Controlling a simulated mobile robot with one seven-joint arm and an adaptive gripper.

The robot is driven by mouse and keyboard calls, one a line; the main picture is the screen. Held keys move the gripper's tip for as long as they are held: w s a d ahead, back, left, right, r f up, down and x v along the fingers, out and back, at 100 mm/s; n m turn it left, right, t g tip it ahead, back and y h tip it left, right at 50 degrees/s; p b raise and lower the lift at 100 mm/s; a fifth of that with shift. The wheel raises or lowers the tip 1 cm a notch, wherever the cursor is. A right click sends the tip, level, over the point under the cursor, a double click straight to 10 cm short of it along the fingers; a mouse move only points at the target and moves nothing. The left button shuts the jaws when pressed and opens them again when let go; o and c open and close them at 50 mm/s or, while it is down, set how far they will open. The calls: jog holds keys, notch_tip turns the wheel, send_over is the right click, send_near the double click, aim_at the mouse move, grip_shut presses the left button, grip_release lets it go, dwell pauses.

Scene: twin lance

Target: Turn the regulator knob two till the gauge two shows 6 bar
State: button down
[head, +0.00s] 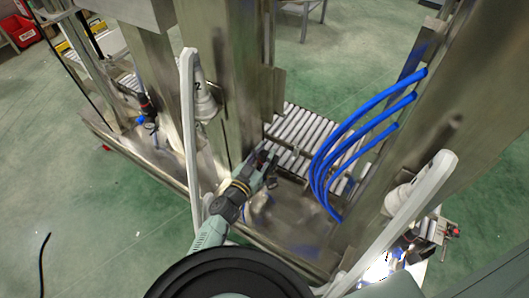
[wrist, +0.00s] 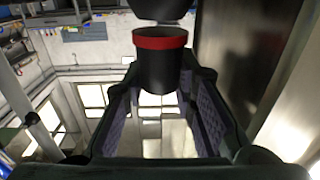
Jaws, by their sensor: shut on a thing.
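The regulator knob (wrist: 161,68) is a black cylinder with a red ring, in the upper middle of the wrist view. My gripper (wrist: 162,82) has one padded finger on each side of it and is shut on it. In the head view my gripper (head: 262,168) is at the steel frame, just left of the roller conveyor; the knob cannot be made out there. No gauge face or reading can be made out in either view, so the pressure cannot be told.
Steel columns (head: 235,75) stand close around my gripper. Blue hoses (head: 345,138) curve down at the right, past the roller conveyor (head: 299,128). Another regulator with a red ring (head: 147,106) is at the left. A white part marked 2 (head: 202,92) is on the middle column.

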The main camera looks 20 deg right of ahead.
jog(key=shift+m+g+h, duration=0.3)
jog(key=shift+g, duration=0.1)
jog(key=c, duration=1.3)
grip_release()
jog(key=shift+t, duration=0.3)
jog(key=shift+a+n+t+y, duration=0.15)
jog(key=shift+n+t+y, duration=0.65)
jog(key=shift+n+y, duration=0.1)
jog(key=shift+f+n+t+y+b, duration=0.1)
jog(key=shift+n+t+y+b, duration=0.55)
jog(key=shift+n+t+y, duration=0.6)
jog(key=shift+y+b, duration=0.3)
jog(key=shift+y, duration=0.25)
jog(key=shift+n+t+y+b, duration=0.55)
jog(key=shift+n+y+b, duration=0.3)
jog(key=shift+y+b, duration=0.2)
